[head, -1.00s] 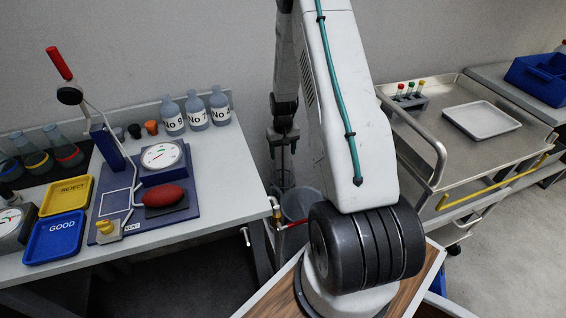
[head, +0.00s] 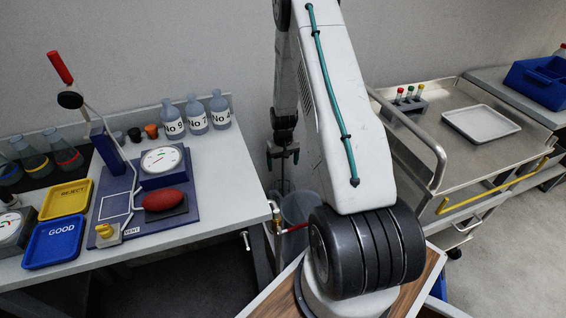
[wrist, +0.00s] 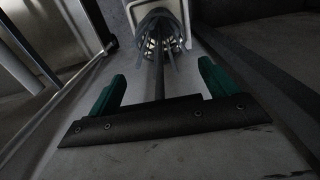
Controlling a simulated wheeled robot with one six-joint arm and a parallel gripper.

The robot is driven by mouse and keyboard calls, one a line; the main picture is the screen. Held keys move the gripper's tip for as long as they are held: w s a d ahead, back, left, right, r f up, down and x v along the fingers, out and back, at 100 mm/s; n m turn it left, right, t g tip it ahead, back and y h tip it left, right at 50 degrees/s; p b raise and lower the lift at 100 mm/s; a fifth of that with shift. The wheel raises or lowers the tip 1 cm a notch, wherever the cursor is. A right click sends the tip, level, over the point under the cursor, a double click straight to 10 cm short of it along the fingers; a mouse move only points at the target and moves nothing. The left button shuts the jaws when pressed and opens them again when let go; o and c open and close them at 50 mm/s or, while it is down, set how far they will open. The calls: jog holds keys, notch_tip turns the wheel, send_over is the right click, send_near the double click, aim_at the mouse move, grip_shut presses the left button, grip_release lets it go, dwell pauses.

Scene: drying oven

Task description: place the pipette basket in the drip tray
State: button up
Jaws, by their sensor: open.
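In the wrist view, a dark, thin upright rod runs between the green fingers of my gripper (wrist: 158,88). It leads to a round cage-like basket (wrist: 160,38), seemingly the pipette basket, inside a pale, square-edged opening. My gripper is open, with a finger on each side of the rod; I cannot tell if either touches it. The basket cannot be made out there. A white shallow tray (head: 482,123), likely the drip tray, lies empty on the steel cart.
The left bench (head: 225,165) holds bottles, flasks, a gauge device and blue and yellow trays. The steel cart (head: 440,160) has a raised rail, a yellow handle and a small tube rack (head: 410,100). A blue bin (head: 540,82) stands far right.

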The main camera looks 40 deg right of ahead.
jog(key=shift+r, duration=0.1)
notch_tip(320, 180, up, 12)
jog(key=s+a+r+n, duration=0.1)
jog(key=s+a+r, duration=0.2)
jog(key=a+r, duration=0.65)
jog(key=s+a+r+n, duration=0.1)
jog(key=s+a+r, duration=0.1)
jog(key=a+r, duration=0.75)
jog(key=s+a+r+n, duration=0.1)
jog(key=s+a+r, duration=0.2)
jog(key=s, duration=0.4)
jog(key=s+a+r+n, duration=0.1)
jog(key=s+a+r, duration=0.3)
jog(key=s, duration=0.4)
jog(key=s+a+r+n+t, duration=0.1)
jog(key=s+a+r, duration=0.3)
jog(key=s, duration=0.3)
jog(key=shift+s+a+r, duration=0.2)
jog(key=shift+r, duration=0.45)
